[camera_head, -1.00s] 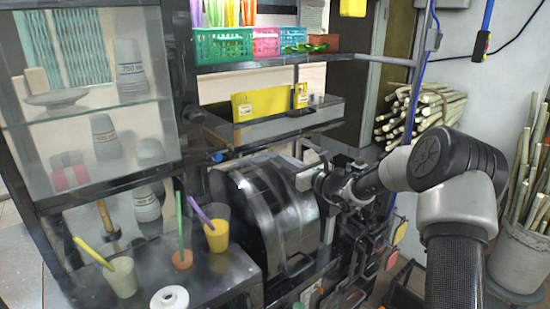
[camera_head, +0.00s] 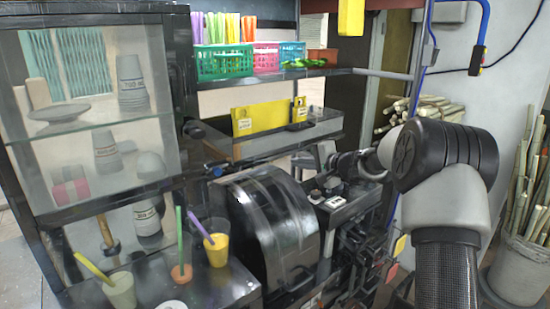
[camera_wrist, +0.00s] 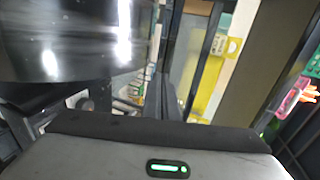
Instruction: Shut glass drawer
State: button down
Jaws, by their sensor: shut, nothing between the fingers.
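The glass drawer (camera_head: 310,132) looks to be the long, low, glass-fronted tray below the basket shelf in the head view. A yellow board (camera_head: 262,119) with small tags stands at it; this board also shows in the wrist view (camera_wrist: 212,80). I cannot tell how far the drawer is open.
The dark press cover (camera_head: 275,225) bulges below the drawer. Cups with straws, such as a yellow one (camera_head: 217,243), stand on the metal counter at left. A glass cabinet (camera_head: 90,120) is beside them. Coloured baskets (camera_head: 225,58) line the shelf above. Cane bundles stand at right.

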jog(key=p, duration=0.4)
send_near(267, 154)
jog(key=w+f, duration=0.1)
jog(key=w+a+f, duration=0.2)
jog(key=shift+w+f, duration=0.15)
jog(key=shift+w, duration=0.2)
jog(key=shift+w+a+f, duration=0.1)
jog(key=shift+w+a, duration=0.25)
jog(key=shift+w, duration=0.35)
jog(key=shift+w+a+f, duration=0.1)
jog(key=shift+w+a, duration=0.05)
jog(key=shift+w+a+b, duration=0.2)
jog(key=shift+w+b, duration=0.05)
jog(key=shift+b, duration=0.35)
jog(key=shift+a+r, duration=0.25)
jog(key=shift+r, duration=0.5)
